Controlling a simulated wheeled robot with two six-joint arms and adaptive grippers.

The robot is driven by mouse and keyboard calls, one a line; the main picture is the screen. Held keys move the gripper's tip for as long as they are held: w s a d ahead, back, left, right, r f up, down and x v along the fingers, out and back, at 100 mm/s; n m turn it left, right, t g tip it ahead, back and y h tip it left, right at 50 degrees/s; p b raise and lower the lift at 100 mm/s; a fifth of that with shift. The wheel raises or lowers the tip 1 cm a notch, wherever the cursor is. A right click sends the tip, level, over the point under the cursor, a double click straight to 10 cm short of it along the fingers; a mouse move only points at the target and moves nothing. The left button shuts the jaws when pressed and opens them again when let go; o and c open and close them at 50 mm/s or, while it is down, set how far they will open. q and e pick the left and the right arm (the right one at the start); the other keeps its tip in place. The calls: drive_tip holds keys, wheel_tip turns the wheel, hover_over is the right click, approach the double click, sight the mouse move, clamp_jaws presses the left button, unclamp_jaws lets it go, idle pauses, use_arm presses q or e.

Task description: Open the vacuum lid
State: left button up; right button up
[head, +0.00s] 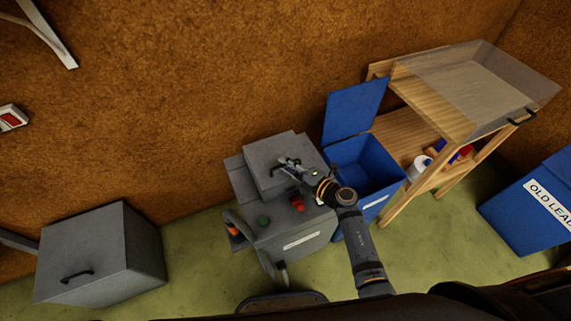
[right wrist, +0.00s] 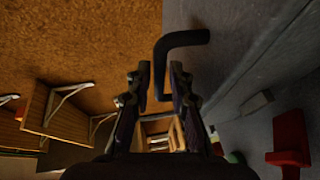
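The vacuum is a grey box (head: 298,238) on the floor by the wall, with a green button (head: 264,221), a red switch (head: 298,205) and a white label on its front. Its grey lid (head: 272,150) lies flat on top and looks closed. My right gripper (head: 290,163) is over the lid, pointing left. In the right wrist view, its fingers (right wrist: 161,70) are apart, on either side of a dark bent handle (right wrist: 186,38). A narrow gap shows at the left finger; I cannot tell whether the right finger touches.
A blue bin (head: 368,160) with its lid raised stands right of the vacuum. Beyond it is a wooden bench (head: 400,125) with a clear-sided hood (head: 475,85). A grey cabinet (head: 95,255) stands at left, a blue "OLD LEAD" bin (head: 525,215) at right. Green floor shows between them.

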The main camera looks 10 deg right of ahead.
drive_tip(key=shift+w+a, duration=0.35)
clamp_jaws()
drive_tip(key=shift+f, duration=0.1)
